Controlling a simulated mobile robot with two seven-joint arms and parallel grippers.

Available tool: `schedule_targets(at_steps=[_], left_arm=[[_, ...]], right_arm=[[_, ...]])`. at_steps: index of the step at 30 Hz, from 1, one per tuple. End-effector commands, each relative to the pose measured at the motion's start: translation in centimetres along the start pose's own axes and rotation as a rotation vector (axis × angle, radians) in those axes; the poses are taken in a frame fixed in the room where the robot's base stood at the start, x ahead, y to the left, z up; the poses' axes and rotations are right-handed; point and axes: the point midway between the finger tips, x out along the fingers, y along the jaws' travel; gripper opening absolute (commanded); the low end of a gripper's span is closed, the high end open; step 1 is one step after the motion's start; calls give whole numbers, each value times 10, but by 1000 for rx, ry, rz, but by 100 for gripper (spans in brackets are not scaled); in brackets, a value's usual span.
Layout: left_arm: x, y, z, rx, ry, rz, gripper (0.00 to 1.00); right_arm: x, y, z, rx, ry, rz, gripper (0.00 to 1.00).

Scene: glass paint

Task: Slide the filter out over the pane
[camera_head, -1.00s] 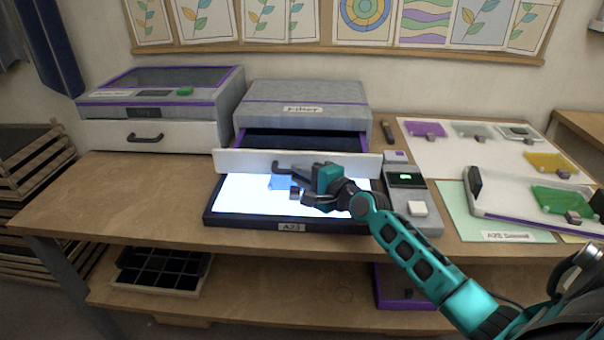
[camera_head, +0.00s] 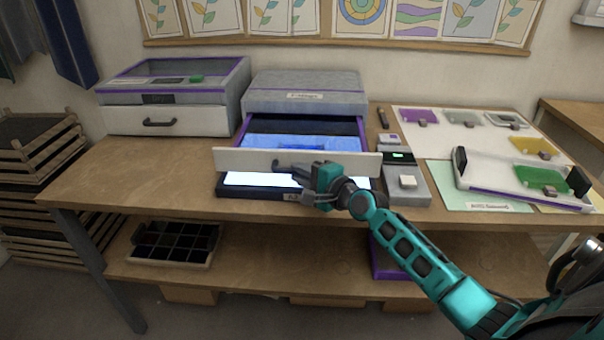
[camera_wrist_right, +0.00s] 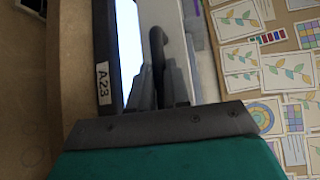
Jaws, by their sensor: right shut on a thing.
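The filter box (camera_head: 303,92) is a grey unit with a purple-edged drawer (camera_head: 228,159) pulled out of its front. A blue sheet shows inside the open drawer. My right gripper (camera_head: 300,181) is shut on the drawer's dark handle (camera_head: 285,164); the handle also shows in the right wrist view (camera_wrist_right: 157,50). The lit pane (camera_head: 250,180) lies below the drawer, and the white drawer front hides much of it. Its bright surface and A23 label (camera_wrist_right: 103,83) show in the right wrist view. My left gripper is not in view.
A second unit with a white drawer (camera_head: 168,121) stands to the left. A grey device (camera_head: 403,180) with a small screen is close on the right. Coloured glass samples and a white tray (camera_head: 500,185) lie further right. The bench's left front is clear.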

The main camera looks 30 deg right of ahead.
Motion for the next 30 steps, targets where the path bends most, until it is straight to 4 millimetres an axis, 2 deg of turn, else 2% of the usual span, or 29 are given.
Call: schedule_targets(at_steps=[8, 9, 17, 25, 30], left_arm=[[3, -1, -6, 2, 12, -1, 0], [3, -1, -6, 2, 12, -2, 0], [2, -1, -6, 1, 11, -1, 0], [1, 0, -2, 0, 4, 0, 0], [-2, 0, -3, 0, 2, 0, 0]], right_arm=[[0, 0, 0, 0, 0, -1, 0], [0, 0, 0, 0, 0, -1, 18], [0, 0, 0, 0, 0, -1, 42], [-2, 0, 0, 0, 0, 0, 42], [-18, 0, 0, 0, 1, 1, 42]])
